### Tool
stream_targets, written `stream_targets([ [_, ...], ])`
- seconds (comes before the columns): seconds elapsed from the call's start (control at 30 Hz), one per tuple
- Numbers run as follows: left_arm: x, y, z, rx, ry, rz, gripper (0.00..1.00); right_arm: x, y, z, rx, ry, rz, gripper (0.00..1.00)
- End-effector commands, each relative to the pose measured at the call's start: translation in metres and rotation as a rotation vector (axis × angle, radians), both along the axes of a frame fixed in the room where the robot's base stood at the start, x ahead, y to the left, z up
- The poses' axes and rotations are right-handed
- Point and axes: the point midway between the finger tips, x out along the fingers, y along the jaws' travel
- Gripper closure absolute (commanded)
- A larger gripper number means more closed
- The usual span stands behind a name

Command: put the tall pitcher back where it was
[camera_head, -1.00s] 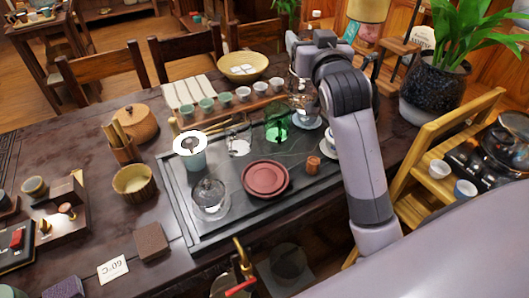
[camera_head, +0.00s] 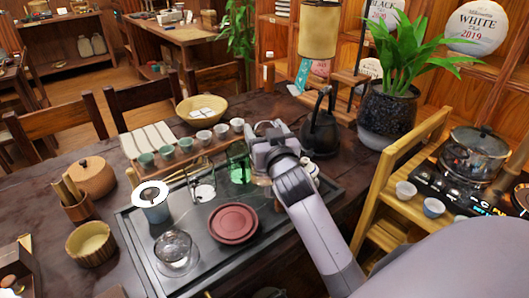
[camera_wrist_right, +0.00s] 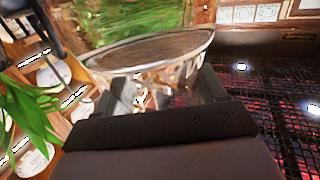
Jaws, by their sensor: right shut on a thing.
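My right gripper (camera_head: 266,160) is shut on a clear glass vessel, which I take to be the tall pitcher. In the right wrist view the gripper (camera_wrist_right: 165,95) has its fingers around the pitcher (camera_wrist_right: 150,48), whose wide oval rim shows. In the head view the gripper and wrist hide most of the pitcher. It is just right of a green glass vessel (camera_head: 239,165), over the back right part of the dark tea tray (camera_head: 306,212). I cannot tell whether it touches the tray. My left gripper is not in view.
A clear glass cup (camera_head: 202,187), a strainer on a cup (camera_head: 151,200), red plates (camera_head: 233,224) and a lidded glass bowl (camera_head: 176,252) stand on the tray. A row of small cups (camera_head: 203,138) is behind. A black kettle (camera_head: 320,132) and potted plant (camera_head: 384,118) stand right.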

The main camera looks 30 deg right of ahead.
Motion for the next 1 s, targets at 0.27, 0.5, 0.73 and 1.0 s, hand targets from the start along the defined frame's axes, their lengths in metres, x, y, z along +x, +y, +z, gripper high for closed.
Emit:
stream_targets([
  [0.27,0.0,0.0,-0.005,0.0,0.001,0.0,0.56,0.0,0.0,-0.022,0.0,-0.005,0.001,1.0],
  [0.5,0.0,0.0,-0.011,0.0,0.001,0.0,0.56,0.0,0.0,-0.049,0.0,-0.007,0.001,1.0],
  [0.73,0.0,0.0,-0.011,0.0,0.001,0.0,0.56,0.0,0.0,-0.05,-0.001,-0.009,0.001,1.0],
  [1.0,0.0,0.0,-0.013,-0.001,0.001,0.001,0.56,0.0,0.0,-0.055,0.002,-0.002,0.0,0.07],
])
